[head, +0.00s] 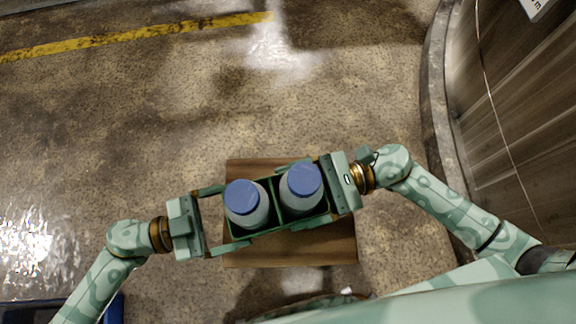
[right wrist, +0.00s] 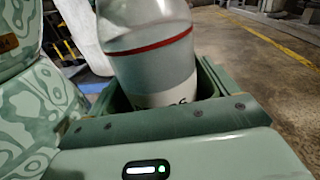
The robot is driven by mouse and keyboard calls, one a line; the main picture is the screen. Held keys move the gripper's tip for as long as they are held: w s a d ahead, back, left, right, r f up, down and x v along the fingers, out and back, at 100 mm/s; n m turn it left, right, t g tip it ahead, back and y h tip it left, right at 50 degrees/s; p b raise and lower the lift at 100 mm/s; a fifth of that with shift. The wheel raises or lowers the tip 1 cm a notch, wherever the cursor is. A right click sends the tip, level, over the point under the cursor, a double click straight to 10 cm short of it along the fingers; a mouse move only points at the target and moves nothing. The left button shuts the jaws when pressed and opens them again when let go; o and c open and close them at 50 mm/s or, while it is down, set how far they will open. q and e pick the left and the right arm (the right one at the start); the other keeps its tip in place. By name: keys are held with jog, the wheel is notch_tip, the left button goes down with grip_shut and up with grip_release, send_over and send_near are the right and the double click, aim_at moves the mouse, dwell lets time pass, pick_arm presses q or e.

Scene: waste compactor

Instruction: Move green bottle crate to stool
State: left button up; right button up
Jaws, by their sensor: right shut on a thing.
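The green crate (head: 276,208) holds two bottles with blue caps, a left bottle (head: 246,203) and a right bottle (head: 301,190). It shows above the wooden stool top (head: 335,247) in the head view; I cannot tell whether it touches it. My right gripper (head: 304,196) is shut on the crate's right end. My left gripper (head: 232,216) is open at the crate's left end, its fingers spread, the tips near the crate's sides. In the right wrist view, one clear bottle with a red band (right wrist: 150,55) stands in the crate (right wrist: 208,82).
A curved kerb and wood-panelled wall (head: 510,120) stand at the right. A yellow floor line (head: 140,38) runs across the top left. A dark blue object (head: 60,310) is at the bottom left. The floor beyond the stool is clear.

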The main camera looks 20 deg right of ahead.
aim_at(281, 205)
pick_arm(q)
jog(key=shift+f, duration=1.7)
pick_arm(e)
jog(key=shift+f, duration=1.6)
pick_arm(q)
jog(key=o, duration=0.7)
jog(key=shift+f, duration=0.2)
pick_arm(e)
jog(key=o, duration=0.7)
jog(key=shift+f, duration=0.2)
pick_arm(q)
jog(key=shift+o, duration=1.1)
pick_arm(e)
jog(key=shift+o, duration=1.1)
pick_arm(q)
jog(key=shift+a, duration=0.1)
pick_arm(e)
jog(key=shift+d, duration=0.35)
jog(key=d, duration=1.1)
jog(key=shift+d, duration=0.2)
pick_arm(q)
jog(key=a, duration=1.2)
